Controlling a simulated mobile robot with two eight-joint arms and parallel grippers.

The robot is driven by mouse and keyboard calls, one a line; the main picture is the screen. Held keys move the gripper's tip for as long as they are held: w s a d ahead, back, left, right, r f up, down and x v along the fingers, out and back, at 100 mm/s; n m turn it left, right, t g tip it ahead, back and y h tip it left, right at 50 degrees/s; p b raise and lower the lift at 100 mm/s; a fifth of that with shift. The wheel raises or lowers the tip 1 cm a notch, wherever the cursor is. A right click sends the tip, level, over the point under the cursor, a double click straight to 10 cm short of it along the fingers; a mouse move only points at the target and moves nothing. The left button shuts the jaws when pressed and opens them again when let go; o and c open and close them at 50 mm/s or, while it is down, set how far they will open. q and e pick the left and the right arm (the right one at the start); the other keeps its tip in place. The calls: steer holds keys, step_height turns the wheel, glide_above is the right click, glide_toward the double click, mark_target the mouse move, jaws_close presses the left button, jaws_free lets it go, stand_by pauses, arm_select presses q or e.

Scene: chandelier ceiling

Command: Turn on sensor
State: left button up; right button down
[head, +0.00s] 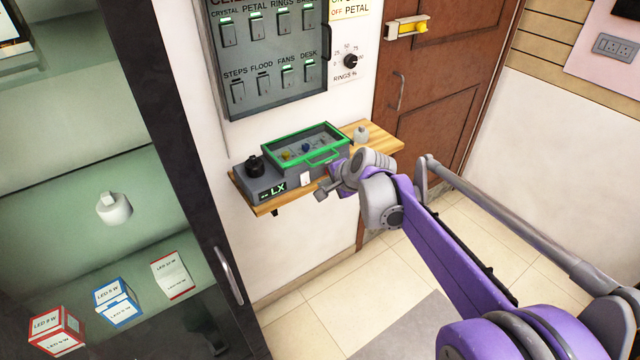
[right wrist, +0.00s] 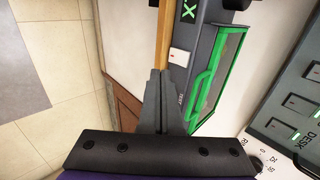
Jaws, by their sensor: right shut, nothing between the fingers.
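The sensor is a grey box (head: 265,189) with a green "LX" display and a black round part on top, at the left end of a wooden shelf (head: 262,209). A small white rocker switch (head: 305,179) is on the front of the grey housing, right of the display. My right gripper (head: 322,193) is shut and empty, just right of the switch. In the right wrist view its fingertips (right wrist: 158,74) are close to the switch; I cannot tell whether they touch. My left gripper is out of view.
A green-framed clear lid (head: 330,131) with a handle covers the box beside the sensor. A white bottle (head: 361,134) stands at the shelf's right. A switch panel (head: 262,100) hangs above. A dark-framed cabinet with LED boxes (head: 118,302) is at left, a brown door (head: 430,110) at right.

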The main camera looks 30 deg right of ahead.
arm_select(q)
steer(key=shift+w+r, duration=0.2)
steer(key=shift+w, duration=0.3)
arm_select(e)
steer(key=v, duration=0.6)
steer(key=shift+r, duration=0.5)
